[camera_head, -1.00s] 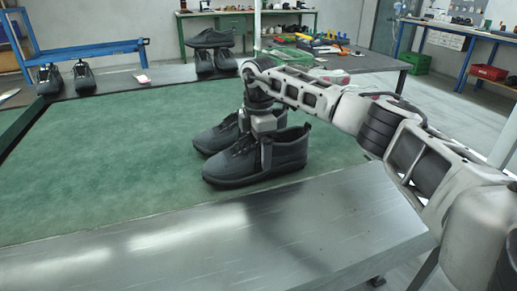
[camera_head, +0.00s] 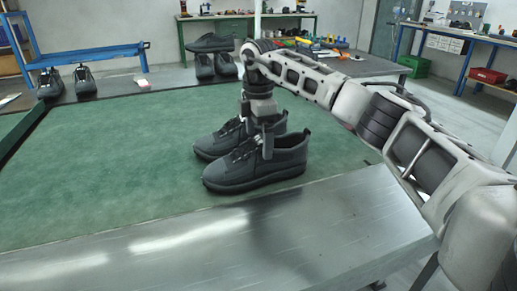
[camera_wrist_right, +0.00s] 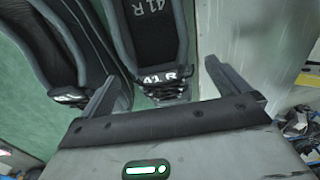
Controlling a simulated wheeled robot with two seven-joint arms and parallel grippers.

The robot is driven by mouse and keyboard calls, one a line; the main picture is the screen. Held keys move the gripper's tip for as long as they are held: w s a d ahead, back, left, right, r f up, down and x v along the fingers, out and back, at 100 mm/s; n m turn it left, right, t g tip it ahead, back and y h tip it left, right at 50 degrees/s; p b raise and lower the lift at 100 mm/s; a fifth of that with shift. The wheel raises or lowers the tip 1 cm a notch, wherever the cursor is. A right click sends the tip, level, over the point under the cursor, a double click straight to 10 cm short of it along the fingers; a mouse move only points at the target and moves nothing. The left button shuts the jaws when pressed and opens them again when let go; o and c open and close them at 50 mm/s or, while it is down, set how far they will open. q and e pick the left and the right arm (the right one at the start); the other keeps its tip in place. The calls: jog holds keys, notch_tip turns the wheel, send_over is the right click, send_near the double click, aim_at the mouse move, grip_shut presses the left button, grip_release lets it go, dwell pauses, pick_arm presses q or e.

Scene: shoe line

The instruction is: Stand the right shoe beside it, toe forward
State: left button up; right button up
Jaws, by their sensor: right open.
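The right shoe (camera_head: 255,167), dark grey, stands upright on the green mat, toe to the left in the head view. The other shoe (camera_head: 222,142) stands close beside it on the far side, toe the same way. In the right wrist view the right shoe (camera_wrist_right: 152,35) shows a "41 R" mark, and the other shoe (camera_wrist_right: 55,45) is at the left. My right gripper (camera_head: 259,140) is open above the right shoe, its fingers spread in the wrist view (camera_wrist_right: 161,72). It partly hides both shoes. My left gripper is out of view.
The green mat (camera_head: 100,170) is clear to the left of the pair. A metal edge (camera_head: 170,240) runs along the front. More shoes (camera_head: 85,82) stand at the back left, and others (camera_head: 212,42) by the mat's far edge.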

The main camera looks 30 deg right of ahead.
notch_tip(320, 180, up, 7)
jog(key=shift+f+p, duration=0.1)
jog(key=shift+p, duration=0.25)
dwell(0.3)
